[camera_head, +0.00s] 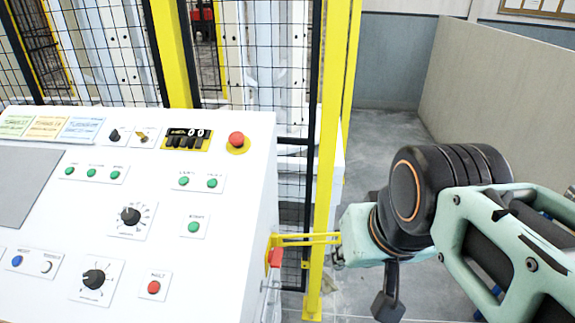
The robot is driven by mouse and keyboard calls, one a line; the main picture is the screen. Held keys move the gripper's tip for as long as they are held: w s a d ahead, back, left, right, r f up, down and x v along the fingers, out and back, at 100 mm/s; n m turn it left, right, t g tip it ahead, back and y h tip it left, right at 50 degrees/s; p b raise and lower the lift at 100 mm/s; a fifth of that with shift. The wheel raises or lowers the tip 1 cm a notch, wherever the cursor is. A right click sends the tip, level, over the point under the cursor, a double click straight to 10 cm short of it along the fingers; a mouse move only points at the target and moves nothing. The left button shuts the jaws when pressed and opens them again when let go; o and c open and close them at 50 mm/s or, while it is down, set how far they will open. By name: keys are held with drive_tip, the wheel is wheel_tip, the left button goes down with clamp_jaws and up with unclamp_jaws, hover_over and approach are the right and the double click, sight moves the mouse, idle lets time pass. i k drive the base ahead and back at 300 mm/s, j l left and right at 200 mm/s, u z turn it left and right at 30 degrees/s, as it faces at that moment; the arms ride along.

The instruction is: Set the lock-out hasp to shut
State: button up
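On the right side of the white console, a yellow bracket with a slotted bar (305,239) sticks out to the right, with a red block (275,257) under its left end. These look like the lock-out hasp; I cannot tell whether it is open or shut. My mint and black arm comes in from the right, its mint end close to the bar's right tip; I cannot tell whether they touch. A dark part hanging below the arm, apparently my gripper (388,300), is right of and below the hasp. Its fingers cannot be made out, and nothing held shows.
The console (215,255) fills the left, with knobs, green buttons and a red mushroom button (236,139). A yellow fence post (325,170) stands close behind the hasp, with black mesh behind the console. Grey floor (385,125) lies open behind my arm, before a beige partition (490,100).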

sight(337, 232)
drive_tip(key=k+j+u, duration=0.1)
drive_tip(key=k+u, duration=0.4)
drive_tip(key=u, duration=2.5)
drive_tip(key=l+u, duration=0.15)
drive_tip(key=u, duration=0.95)
drive_tip(key=k+l, duration=2.15)
drive_tip(key=k, duration=0.15)
